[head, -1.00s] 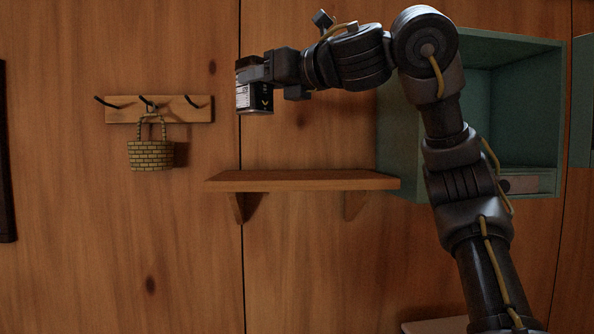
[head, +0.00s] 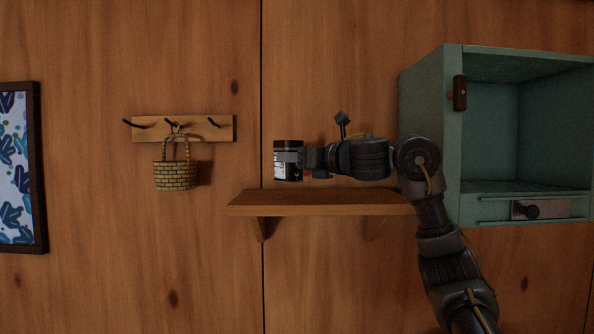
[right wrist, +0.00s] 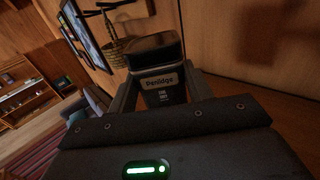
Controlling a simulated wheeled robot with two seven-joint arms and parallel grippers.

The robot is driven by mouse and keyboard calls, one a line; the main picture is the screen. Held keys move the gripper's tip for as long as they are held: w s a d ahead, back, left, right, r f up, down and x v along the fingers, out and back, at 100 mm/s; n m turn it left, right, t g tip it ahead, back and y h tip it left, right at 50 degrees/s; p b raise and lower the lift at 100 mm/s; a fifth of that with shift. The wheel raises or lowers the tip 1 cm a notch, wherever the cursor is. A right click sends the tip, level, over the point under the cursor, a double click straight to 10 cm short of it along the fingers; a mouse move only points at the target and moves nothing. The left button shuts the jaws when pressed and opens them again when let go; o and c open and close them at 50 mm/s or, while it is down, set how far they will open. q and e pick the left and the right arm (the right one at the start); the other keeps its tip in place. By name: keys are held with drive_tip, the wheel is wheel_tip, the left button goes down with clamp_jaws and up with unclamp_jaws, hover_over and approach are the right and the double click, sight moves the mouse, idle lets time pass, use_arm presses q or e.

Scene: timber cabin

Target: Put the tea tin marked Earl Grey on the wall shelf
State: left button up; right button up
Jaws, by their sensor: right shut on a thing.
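A dark tin with a black lid and a pale label (head: 288,172) is in my right gripper (head: 291,157). The gripper is shut on its sides. The tin is upright above the left part of the wooden wall shelf (head: 320,198), with a small gap under it. The shelf's visible top is bare. In the right wrist view the tin (right wrist: 160,80) sits between the fingers. My left gripper is out of view.
A rack with hooks (head: 205,128) holds a wicker basket (head: 174,176) left of the shelf. A green open cabinet (head: 430,120) with a drawer stands out at the right, close to my right arm. A framed picture (head: 41,170) hangs at far left.

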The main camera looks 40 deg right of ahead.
sight(298, 174)
drive_tip(key=shift+d+f, duration=0.1)
drive_tip(key=shift+d, duration=0.05)
drive_tip(key=shift+w+f, duration=0.15)
drive_tip(key=shift+f, duration=0.3)
drive_tip(key=shift+f+p, duration=0.6)
drive_tip(key=shift+f, duration=0.3)
drive_tip(key=shift+d+f, duration=0.15)
drive_tip(key=shift+f, duration=0.25)
drive_tip(key=shift+a, duration=0.2)
drive_tip(key=shift+f, duration=0.1)
drive_tip(key=o, duration=1.1)
drive_tip(key=shift+d, duration=0.1)
